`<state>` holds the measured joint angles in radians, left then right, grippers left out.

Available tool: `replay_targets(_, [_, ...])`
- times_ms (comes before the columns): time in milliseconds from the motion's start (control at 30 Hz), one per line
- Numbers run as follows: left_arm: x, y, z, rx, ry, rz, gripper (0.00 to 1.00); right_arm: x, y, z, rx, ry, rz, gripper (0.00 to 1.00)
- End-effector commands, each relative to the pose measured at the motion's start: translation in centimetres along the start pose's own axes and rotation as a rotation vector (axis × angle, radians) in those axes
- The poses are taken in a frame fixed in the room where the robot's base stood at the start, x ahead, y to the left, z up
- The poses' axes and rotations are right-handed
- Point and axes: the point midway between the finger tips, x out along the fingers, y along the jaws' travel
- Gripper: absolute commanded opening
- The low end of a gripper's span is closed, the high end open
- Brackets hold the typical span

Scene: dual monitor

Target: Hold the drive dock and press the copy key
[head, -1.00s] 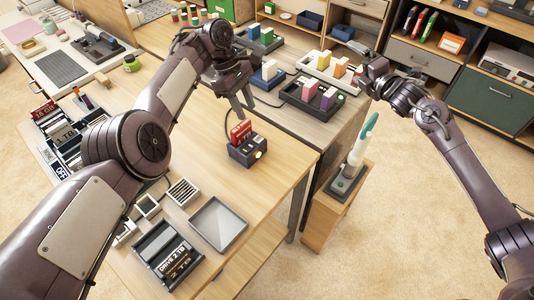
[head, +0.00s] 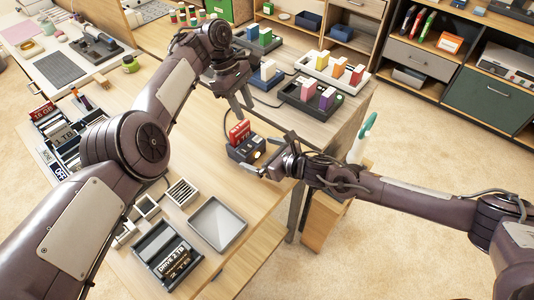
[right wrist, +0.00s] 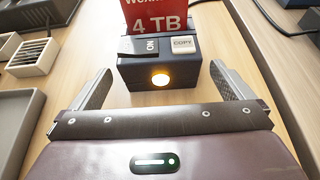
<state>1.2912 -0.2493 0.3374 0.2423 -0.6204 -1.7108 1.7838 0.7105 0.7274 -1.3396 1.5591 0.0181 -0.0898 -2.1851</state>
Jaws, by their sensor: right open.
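The drive dock (head: 246,152) is a small dark box on the wooden desk, with a red drive (head: 240,132) upright in its top. In the right wrist view the dock (right wrist: 135,74) shows a red 4 TB drive (right wrist: 160,18), a dark ON switch (right wrist: 146,45), a pale COPY key (right wrist: 184,46) and a glowing orange light (right wrist: 161,80). My right gripper (head: 260,160) is open in front of the dock, its fingers apart toward either side of the front face, with nothing gripped. My left gripper (head: 242,105) hangs above and behind the dock, empty, fingers apart.
A grey empty tray (head: 218,227) and a black drive holder (head: 167,254) lie nearer on the desk. Dark trays with coloured blocks (head: 311,101) stand behind. A white and green upright object (head: 362,138) stands right of the desk, partly behind my right arm.

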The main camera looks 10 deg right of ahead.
Motion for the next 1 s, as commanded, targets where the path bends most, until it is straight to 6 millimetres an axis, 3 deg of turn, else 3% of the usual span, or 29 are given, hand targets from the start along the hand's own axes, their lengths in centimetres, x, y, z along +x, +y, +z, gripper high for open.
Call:
replay_targets(200, [0.0,0.0,0.0,0.0,0.0,0.0,0.36,3.6,0.1,0.2,0.002,-0.001,0.001,1.0])
replay_targets(400, [0.0,0.0,0.0,0.0,0.0,0.0,0.36,5.7,0.0,0.1,0.002,-0.001,0.001,1.0])
replay_targets(767, [0.0,0.0,0.0,0.0,0.0,0.0,0.36,6.2,0.0,0.1,0.003,0.0,0.001,1.0])
replay_targets(1000, [0.0,0.0,0.0,0.0,0.0,0.0,0.36,6.2,0.0,0.1,0.003,0.0,0.001,0.7])
